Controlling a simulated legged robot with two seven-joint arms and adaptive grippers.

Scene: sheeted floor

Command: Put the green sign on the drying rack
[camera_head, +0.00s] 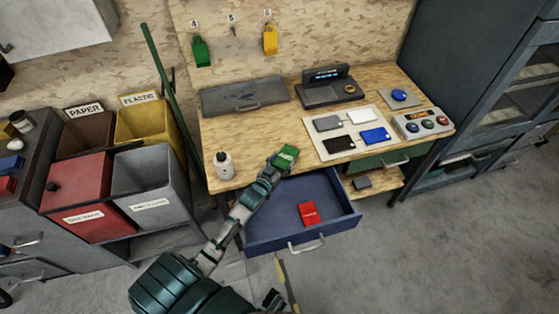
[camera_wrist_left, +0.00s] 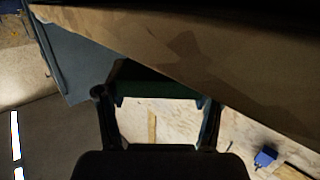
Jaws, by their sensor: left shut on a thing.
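My left gripper (camera_head: 279,163) is shut on the green sign (camera_head: 287,153), a small green piece with a pale mark. It holds the sign at the front edge of the wooden workbench, above the back of the open blue drawer. In the left wrist view the two fingers (camera_wrist_left: 158,108) stand on either side of a dark green piece (camera_wrist_left: 155,88). A white board (camera_head: 341,122) on the bench carries grey, white, black and blue plates; I cannot tell whether it is the drying rack. A dark part at the bottom edge may be my right gripper (camera_head: 273,299).
The blue drawer (camera_head: 340,218) is pulled out with a red piece (camera_head: 308,213) inside. A white bottle (camera_head: 224,166) stands on the bench left of my gripper. A scale (camera_head: 328,93) and a button box (camera_head: 422,124) are further back and right. Bins (camera_head: 150,180) stand left.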

